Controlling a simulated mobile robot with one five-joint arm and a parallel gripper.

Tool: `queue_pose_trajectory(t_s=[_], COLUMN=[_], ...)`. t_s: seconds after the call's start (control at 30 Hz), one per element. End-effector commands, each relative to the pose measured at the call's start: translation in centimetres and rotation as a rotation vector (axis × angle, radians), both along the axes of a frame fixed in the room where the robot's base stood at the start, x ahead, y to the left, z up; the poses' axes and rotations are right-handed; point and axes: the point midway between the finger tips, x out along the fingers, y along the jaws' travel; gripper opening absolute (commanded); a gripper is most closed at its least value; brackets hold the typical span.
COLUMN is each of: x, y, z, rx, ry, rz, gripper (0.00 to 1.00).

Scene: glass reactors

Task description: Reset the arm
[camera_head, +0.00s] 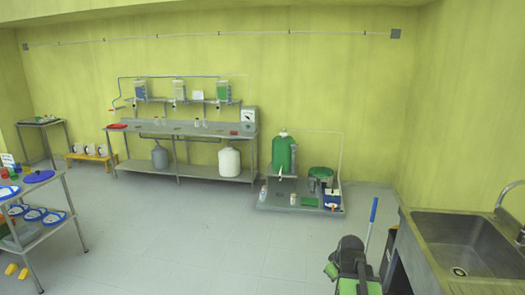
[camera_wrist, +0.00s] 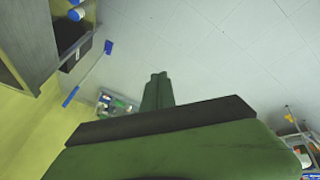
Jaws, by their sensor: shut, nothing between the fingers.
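My gripper (camera_wrist: 158,78) shows in the wrist view as two dark green fingers pressed together, pointing away over the grey floor. It is shut and holds nothing. In the head view, part of my arm (camera_head: 352,258), dark grey and green, shows at the bottom right of centre, close to the sink unit. My fingertips cannot be made out clearly there.
A steel sink unit (camera_head: 420,262) stands at the right, with a blue-handled tool (camera_head: 372,215) beside it. A bench with reactors (camera_head: 185,128) and a low platform (camera_head: 270,205) stand at the back. A trolley (camera_head: 55,232) is at left. The middle floor is clear.

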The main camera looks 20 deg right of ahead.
Motion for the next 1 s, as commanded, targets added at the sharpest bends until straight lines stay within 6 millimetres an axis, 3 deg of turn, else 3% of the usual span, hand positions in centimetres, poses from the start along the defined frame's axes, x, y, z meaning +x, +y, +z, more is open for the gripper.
queue_pose_trajectory(t_s=[0.03,0.2,0.33,0.43,0.47,0.5,0.63,0.8,1.0], x=[1.4,2.9,1.9,-0.2,-1.3,-2.5,-4.7,-5.3,-5.2], y=[4.5,17.4,25.4,30.2,30.8,30.1,29.6,29.3,29.3], z=[-0.9,-2.5,-3.6,-4.3,-4.5,-4.5,-4.6,-4.6,-4.6], rx=[0.015,0.070,0.103,0.130,0.141,0.156,0.183,0.200,0.200], ry=[0.015,0.087,0.156,0.229,0.263,0.299,0.376,0.391,0.390], rz=[0.050,0.146,0.171,0.131,0.081,-0.006,-0.207,-0.310,-0.311], gripper=[0.00,0.00,0.00,0.00,0.00,0.00,0.00,0.00,0.00])
